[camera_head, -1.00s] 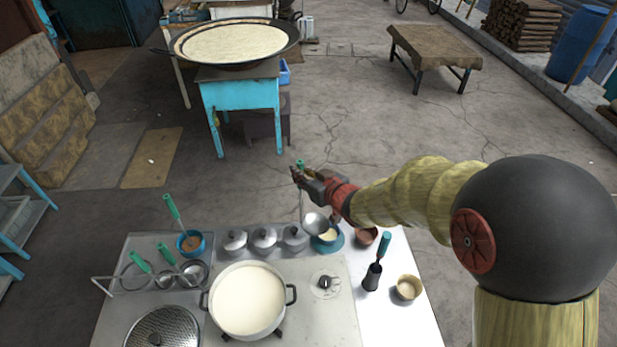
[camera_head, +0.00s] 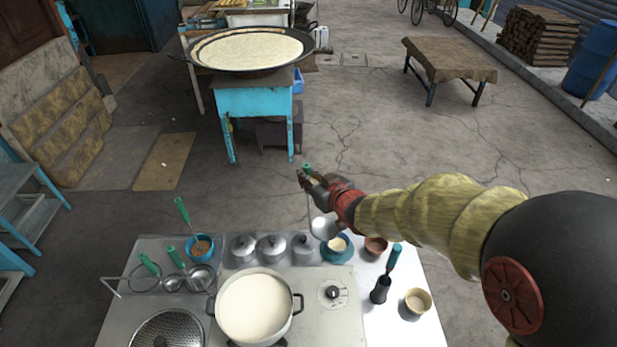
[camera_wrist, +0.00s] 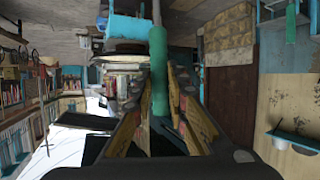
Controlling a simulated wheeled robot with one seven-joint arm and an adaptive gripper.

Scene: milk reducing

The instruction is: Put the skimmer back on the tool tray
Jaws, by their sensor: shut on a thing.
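My gripper (camera_head: 308,183) is shut on the green handle of the skimmer (camera_head: 323,228). The skimmer hangs nearly upright, its round metal head down beside a small bowl in a teal saucer (camera_head: 338,258), at the back of the counter. I cannot tell whether the head touches the bowl. In the wrist view the green handle (camera_wrist: 158,70) stands between my gripper's fingers (camera_wrist: 160,105); the head is hidden there. The tool tray seems to be the metal area (camera_head: 150,252) at the counter's left, where green-handled tools (camera_head: 176,258) lie.
Three lidded pots (camera_head: 272,247) stand between the skimmer and the tools. A pot of milk (camera_head: 255,303) sits in front. A teal cup (camera_head: 200,247) with a green-handled tool stands at the back left. A dark holder (camera_head: 380,291) and a small bowl (camera_head: 417,301) are at right.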

